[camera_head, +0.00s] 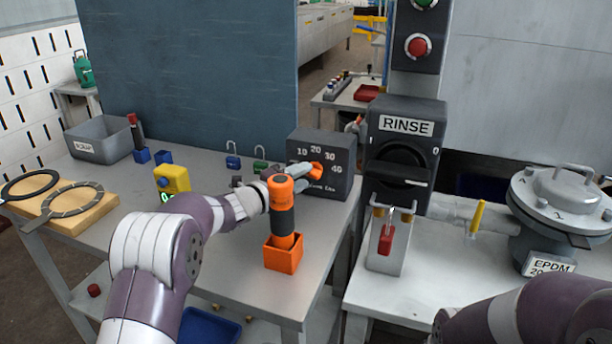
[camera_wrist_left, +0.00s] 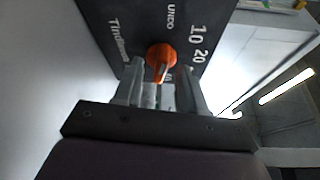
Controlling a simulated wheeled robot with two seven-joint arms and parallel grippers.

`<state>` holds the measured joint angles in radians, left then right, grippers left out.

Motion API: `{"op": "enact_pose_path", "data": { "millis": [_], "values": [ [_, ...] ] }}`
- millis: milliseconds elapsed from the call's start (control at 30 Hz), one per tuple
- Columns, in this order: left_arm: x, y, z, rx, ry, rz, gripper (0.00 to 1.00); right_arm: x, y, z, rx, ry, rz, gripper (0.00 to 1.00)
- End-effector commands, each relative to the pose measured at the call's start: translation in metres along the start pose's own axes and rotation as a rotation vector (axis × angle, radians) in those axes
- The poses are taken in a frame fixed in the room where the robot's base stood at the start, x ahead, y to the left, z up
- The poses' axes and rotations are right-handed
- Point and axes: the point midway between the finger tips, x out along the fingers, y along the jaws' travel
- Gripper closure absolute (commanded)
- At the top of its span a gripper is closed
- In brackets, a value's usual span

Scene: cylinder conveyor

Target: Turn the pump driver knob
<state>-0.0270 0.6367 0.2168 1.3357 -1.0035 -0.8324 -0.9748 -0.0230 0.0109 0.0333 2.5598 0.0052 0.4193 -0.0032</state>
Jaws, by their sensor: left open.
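The pump driver is a dark grey box (camera_head: 343,152) with a 10 to 40 scale, standing at the table's back right. Its orange knob (camera_head: 316,168) is on the front face. In the left wrist view the knob (camera_wrist_left: 161,55) has a pale pointer and sits between the fingertips. My left gripper (camera_head: 303,174) is at the box front, open, one finger on each side of the knob. I cannot tell whether the fingers touch it. It also shows in the left wrist view (camera_wrist_left: 158,80). My right arm shows at the lower right, its gripper out of view.
An orange and black tool stands in an orange holder (camera_head: 283,258) just in front of my left forearm. A yellow meter (camera_head: 172,178) and small padlocks (camera_head: 232,161) are nearby. The RINSE switch box (camera_head: 404,150) and a red padlock (camera_head: 386,240) stand to the right.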

Motion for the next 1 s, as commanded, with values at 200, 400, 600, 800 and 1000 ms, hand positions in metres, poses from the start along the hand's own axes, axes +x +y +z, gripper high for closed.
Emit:
{"op": "enact_pose_path", "data": {
  "millis": [200, 400, 600, 800, 1000],
  "values": [
    [0.021, -0.001, 0.000, -0.001, 0.000, -0.001, 0.60, -0.001, 0.000, 0.000, 0.000, 0.000, 0.000, 0.57],
    [0.024, 0.000, 0.000, -0.002, -0.001, 0.000, 0.60, -0.001, 0.000, 0.000, 0.000, 0.000, 0.000, 0.57],
    [0.023, 0.000, 0.000, -0.002, -0.001, 0.000, 0.95, -0.001, 0.000, 0.000, 0.000, 0.000, 0.000, 0.57],
    [0.023, 0.000, 0.000, 0.000, -0.001, 0.001, 1.00, -0.001, 0.000, 0.000, 0.000, 0.000, 0.000, 0.57],
    [0.023, -0.001, 0.000, 0.041, -0.001, 0.018, 1.00, 0.000, 0.000, 0.000, 0.000, 0.000, 0.000, 0.57]
  ]
}}
